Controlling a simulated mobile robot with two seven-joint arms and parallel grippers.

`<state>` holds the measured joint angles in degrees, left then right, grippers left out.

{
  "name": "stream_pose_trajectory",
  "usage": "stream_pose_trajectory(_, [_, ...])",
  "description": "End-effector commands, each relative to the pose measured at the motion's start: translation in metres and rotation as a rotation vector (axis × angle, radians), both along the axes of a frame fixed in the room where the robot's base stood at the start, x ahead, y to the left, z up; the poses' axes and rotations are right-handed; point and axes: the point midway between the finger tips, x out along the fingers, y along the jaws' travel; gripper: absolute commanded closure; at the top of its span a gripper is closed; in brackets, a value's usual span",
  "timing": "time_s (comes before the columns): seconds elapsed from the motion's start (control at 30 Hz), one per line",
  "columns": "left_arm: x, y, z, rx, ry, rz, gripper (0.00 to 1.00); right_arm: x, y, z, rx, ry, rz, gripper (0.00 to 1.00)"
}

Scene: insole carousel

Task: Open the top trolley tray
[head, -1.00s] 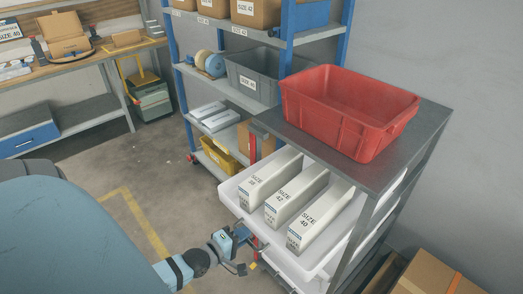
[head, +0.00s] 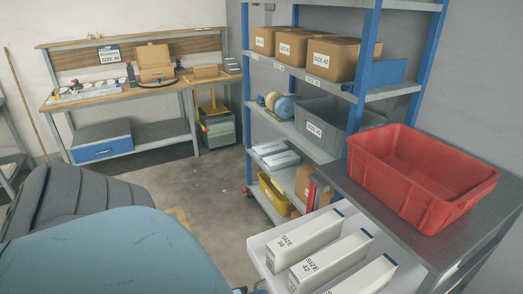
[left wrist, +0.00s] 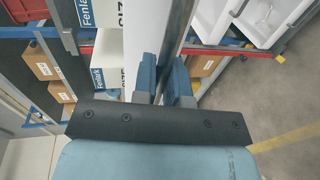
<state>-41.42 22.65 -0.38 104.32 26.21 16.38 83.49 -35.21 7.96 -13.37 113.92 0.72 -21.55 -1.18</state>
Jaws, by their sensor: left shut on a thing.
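The top trolley tray (head: 255,247) is a white drawer standing out from under the grey trolley top (head: 345,182) in the head view. It carries white boxes, marked size 38 (head: 305,240) and size 42 (head: 331,260), plus a third at the bottom edge. In the left wrist view my left gripper (left wrist: 165,85) is shut on a grey bar (left wrist: 178,25) beside the white tray, apparently its front handle. The exact contact is hidden by the fingers. In the head view that gripper is cut off at the bottom edge. My right gripper is out of view.
A red crate (head: 424,180) sits on the trolley top. A blue shelf rack (head: 246,100) with cartons and a grey bin (head: 330,122) stands behind. A workbench (head: 130,92) is at the far left. Grey floor (head: 185,178) lies open between bench and rack.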

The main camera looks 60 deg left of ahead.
Motion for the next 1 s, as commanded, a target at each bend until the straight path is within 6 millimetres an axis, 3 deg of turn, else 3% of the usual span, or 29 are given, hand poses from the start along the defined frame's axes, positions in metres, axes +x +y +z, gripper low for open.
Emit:
stream_pose_trajectory(0.03, [0.000, 0.000, 0.000, 0.001, -0.001, 0.000, 0.85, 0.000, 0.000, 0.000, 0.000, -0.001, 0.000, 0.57])
stream_pose_trajectory(0.13, [0.000, 0.000, 0.000, 0.001, -0.001, 0.000, 0.63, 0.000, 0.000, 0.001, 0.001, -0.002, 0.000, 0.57])
stream_pose_trajectory(0.53, [-0.008, 0.001, 0.001, 0.001, 0.002, 0.000, 0.63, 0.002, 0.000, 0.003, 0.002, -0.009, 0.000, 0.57])
stream_pose_trajectory(0.67, [-0.029, 0.002, 0.004, 0.002, 0.004, -0.001, 0.63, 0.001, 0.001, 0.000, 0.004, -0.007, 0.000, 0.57])
stream_pose_trajectory(1.0, [-0.101, 0.008, 0.020, 0.001, 0.004, -0.001, 0.63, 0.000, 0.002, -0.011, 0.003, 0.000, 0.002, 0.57])
